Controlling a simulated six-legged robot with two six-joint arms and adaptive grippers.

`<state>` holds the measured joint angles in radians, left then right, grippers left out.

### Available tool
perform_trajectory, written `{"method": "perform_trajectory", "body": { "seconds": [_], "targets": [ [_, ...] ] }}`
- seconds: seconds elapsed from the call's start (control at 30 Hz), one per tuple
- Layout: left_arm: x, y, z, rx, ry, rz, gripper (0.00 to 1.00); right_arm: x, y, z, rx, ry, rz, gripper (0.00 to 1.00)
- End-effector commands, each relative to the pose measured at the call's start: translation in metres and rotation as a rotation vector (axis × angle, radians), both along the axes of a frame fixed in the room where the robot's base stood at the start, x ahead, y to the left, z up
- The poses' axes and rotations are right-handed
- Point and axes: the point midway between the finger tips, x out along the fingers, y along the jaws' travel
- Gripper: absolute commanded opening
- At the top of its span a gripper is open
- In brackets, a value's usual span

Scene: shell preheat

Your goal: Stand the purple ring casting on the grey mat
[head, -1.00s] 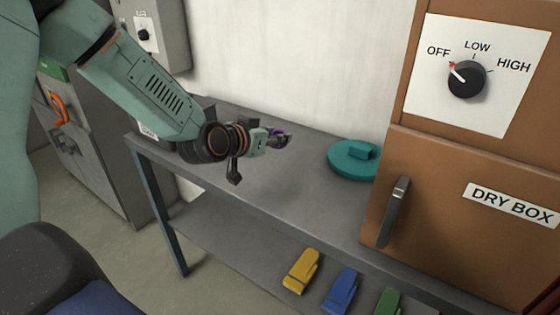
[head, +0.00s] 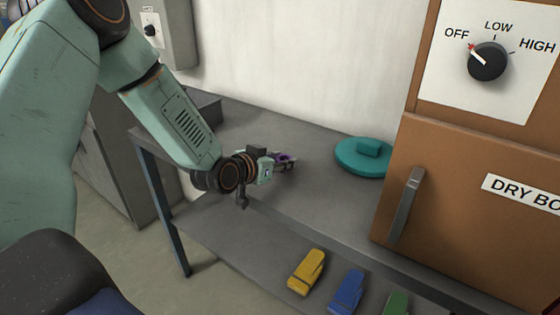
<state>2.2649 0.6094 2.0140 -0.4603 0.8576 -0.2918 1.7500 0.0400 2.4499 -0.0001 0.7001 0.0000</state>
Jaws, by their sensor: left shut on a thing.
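The purple ring casting (head: 284,156) is in my left gripper (head: 285,163), above the grey bench top in the head view. The gripper is shut on it, and the fingers and wrist hide much of the ring. I cannot tell whether the ring touches the surface. I cannot make out the grey mat apart from the grey bench top. My right gripper is not in view.
A teal round lid (head: 363,157) lies on the grey bench (head: 310,200), right of the gripper. A brown dry box (head: 470,180) with a dial set to OFF stands at the right. Yellow (head: 307,271), blue (head: 346,291) and green (head: 397,304) clamps lie on the lower shelf.

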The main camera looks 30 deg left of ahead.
Motion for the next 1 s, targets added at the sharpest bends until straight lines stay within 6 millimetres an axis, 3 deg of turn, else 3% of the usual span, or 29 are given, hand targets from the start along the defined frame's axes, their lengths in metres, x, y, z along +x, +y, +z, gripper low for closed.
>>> {"method": "perform_trajectory", "body": {
  "seconds": [0.13,0.17,0.4,0.83,1.0],
  "targets": [
    [0.0,0.0,-0.005,0.0,0.0,0.0,0.0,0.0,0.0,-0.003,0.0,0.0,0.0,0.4],
    [0.0,0.0,-0.005,0.0,0.001,0.0,0.39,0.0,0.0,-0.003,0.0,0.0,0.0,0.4],
    [0.0,0.0,-0.004,0.0,0.001,0.0,0.6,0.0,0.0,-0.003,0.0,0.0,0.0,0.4],
    [0.0,0.0,0.004,-0.001,0.0,0.0,0.6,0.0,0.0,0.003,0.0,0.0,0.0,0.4],
    [-0.022,0.003,0.012,-0.008,0.002,0.004,0.6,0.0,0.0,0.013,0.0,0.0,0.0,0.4]
  ]
}}
